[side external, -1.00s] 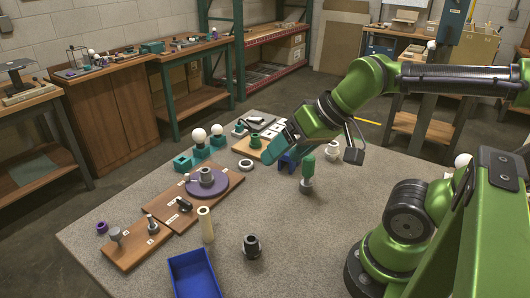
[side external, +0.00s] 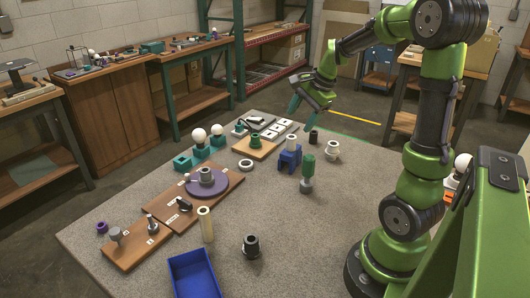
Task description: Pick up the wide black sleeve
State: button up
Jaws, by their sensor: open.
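A wide black sleeve (side external: 252,246) stands upright on the grey table near its front, right of the blue bin. Another, smaller-looking dark sleeve (side external: 313,137) stands farther back, near the far edge of the table. My gripper (side external: 305,112) is raised above the far side of the table, tilted, and is open with nothing seen in it. It is close to the farther dark sleeve in the picture and far from the front one. Its exact height is hard to tell.
A blue bin (side external: 193,277) stands at the front. A cream tube (side external: 206,225) stands beside it. A green-handled tool (side external: 307,172), a blue holder (side external: 289,157) and a white fitting (side external: 332,150) stand farther back. The table's right middle is clear.

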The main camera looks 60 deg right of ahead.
aim_at(314, 132)
jog(key=d+f+m+h, duration=0.2)
jog(key=d+f+m, duration=0.1)
jog(key=d+m, duration=1.7)
jog(key=x, duration=1.1)
jog(key=s+x, duration=0.1)
jog(key=x, duration=0.4)
jog(key=shift+a+f, duration=0.15)
jog(key=shift+f, duration=0.3)
jog(key=c, duration=1.1)
jog(key=shift+r, duration=0.1)
